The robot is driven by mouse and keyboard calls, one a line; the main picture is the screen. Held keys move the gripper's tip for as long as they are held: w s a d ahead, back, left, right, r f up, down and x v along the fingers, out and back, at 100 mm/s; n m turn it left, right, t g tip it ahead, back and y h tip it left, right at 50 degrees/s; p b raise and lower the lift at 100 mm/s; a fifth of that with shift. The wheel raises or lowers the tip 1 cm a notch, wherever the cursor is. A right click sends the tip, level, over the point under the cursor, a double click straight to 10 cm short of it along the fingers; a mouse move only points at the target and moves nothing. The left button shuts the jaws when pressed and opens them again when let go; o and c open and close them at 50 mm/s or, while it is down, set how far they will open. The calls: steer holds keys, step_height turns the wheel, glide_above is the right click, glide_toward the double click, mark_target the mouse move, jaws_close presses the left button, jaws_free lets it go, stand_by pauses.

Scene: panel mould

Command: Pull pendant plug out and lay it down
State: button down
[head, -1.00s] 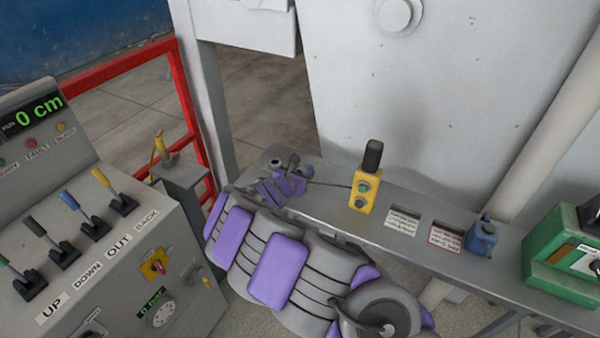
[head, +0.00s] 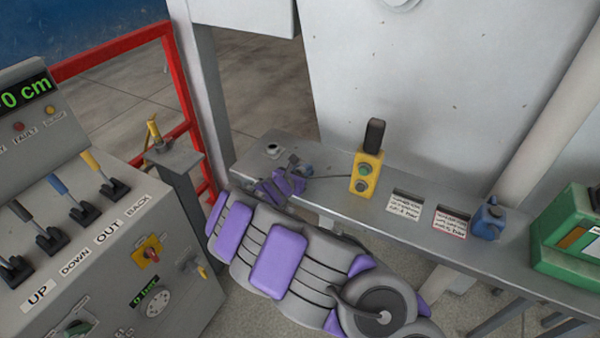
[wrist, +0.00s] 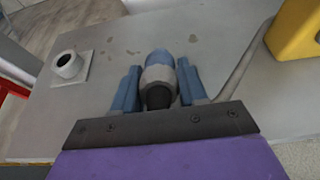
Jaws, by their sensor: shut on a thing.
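The pendant plug (wrist: 158,76), blue with a grey band and a dark end, sits between the two blue fingers of my gripper (wrist: 158,68) in the wrist view. My gripper is shut on it. In the head view my gripper (head: 294,166) is low over the left end of the grey bench; whether the plug touches the bench is unclear. The socket (wrist: 68,65), a pale ring on a square plate, is empty and left of the plug. It also shows in the head view (head: 272,150). The yellow pendant (head: 368,172) stands upright to the right, with a cable running toward the plug.
The bench (head: 330,205) has two label cards, a blue padlock-like item (head: 488,220) and a green case (head: 568,235) further right. A control console (head: 120,245) stands left, beside a post and red frame.

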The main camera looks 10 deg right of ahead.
steer(key=c, duration=0.5)
jaws_free()
steer(key=shift+a, duration=0.1)
steer(key=p+v, duration=0.5)
steer(key=v, duration=1.2)
steer(key=s+d+r+m+g+h, duration=0.3)
steer(key=d+r+m, duration=0.55)
steer(key=d, duration=0.35)
steer(key=s+d+r+m+g, duration=0.2)
steer(key=s+d+m+g, duration=0.1)
steer(key=s+d+m, duration=0.25)
steer(key=s+d+r+m+g, duration=0.3)
steer(key=s+d+m, duration=0.1)
steer(key=s+d, duration=0.15)
steer(key=s+m+g+y, duration=0.3)
steer(key=s+m+y, duration=0.25)
steer(key=s, duration=0.75)
steer(key=s+a+m+y, duration=0.1)
steer(key=s+a, duration=0.2)
steer(key=s, duration=0.1)
steer(key=s+a+m+y, duration=0.2)
steer(key=s+a, duration=0.1)
steer(key=s, duration=0.1)
steer(key=s+a+m+y, duration=0.2)
steer(key=s+a, duration=0.1)
steer(key=s, duration=0.1)
steer(key=shift+s+a+r+g+y, duration=0.15)
steer(key=shift+s+a+g+y, duration=0.1)
steer(key=shift+a+g, duration=0.15)
